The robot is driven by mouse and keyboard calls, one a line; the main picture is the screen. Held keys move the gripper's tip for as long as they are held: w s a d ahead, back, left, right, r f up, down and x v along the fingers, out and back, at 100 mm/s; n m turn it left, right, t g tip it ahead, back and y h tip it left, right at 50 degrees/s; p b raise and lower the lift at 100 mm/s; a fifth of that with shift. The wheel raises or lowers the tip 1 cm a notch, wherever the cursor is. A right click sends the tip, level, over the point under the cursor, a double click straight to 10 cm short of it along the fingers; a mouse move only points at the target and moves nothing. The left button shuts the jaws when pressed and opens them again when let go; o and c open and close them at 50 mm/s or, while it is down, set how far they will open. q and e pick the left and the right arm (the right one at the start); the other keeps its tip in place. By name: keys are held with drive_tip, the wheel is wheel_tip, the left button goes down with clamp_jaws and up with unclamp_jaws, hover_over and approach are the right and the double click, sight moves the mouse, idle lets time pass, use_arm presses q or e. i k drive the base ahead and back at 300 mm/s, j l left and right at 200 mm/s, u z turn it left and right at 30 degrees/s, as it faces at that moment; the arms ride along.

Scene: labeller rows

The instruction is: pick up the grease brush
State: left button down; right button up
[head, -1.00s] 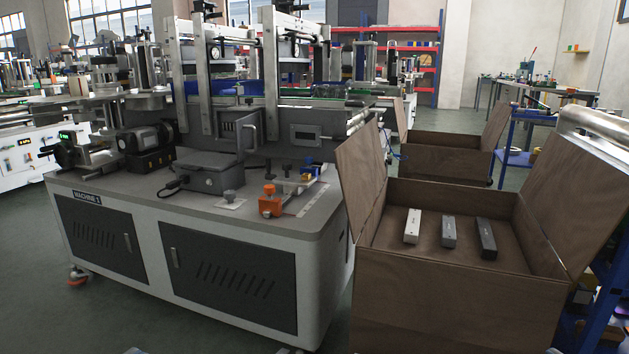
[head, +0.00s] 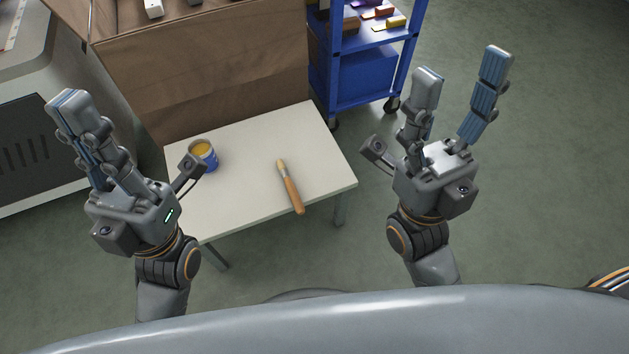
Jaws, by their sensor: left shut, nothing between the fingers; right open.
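The grease brush (head: 289,186) lies on a small white table (head: 250,207), with its pale bristles toward the back left and its orange-brown handle toward the front right. My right gripper (head: 437,105) is to the right of the table, apart from the brush, open and empty. Nothing hides the brush.
A blue tin (head: 204,155) with yellow-orange contents stands on the table's back left. A brown wooden box (head: 210,75) stands behind the table. A blue shelf cart (head: 362,70) is at the back right. A grey machine cabinet (head: 35,140) is at the left.

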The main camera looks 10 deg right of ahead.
sight(297, 203)
drive_tip(key=k+j+z, duration=0.1)
drive_tip(key=j+z, duration=0.25)
drive_tip(key=k+j+z, duration=0.15)
drive_tip(key=j+z, duration=0.2)
drive_tip(key=j, duration=0.15)
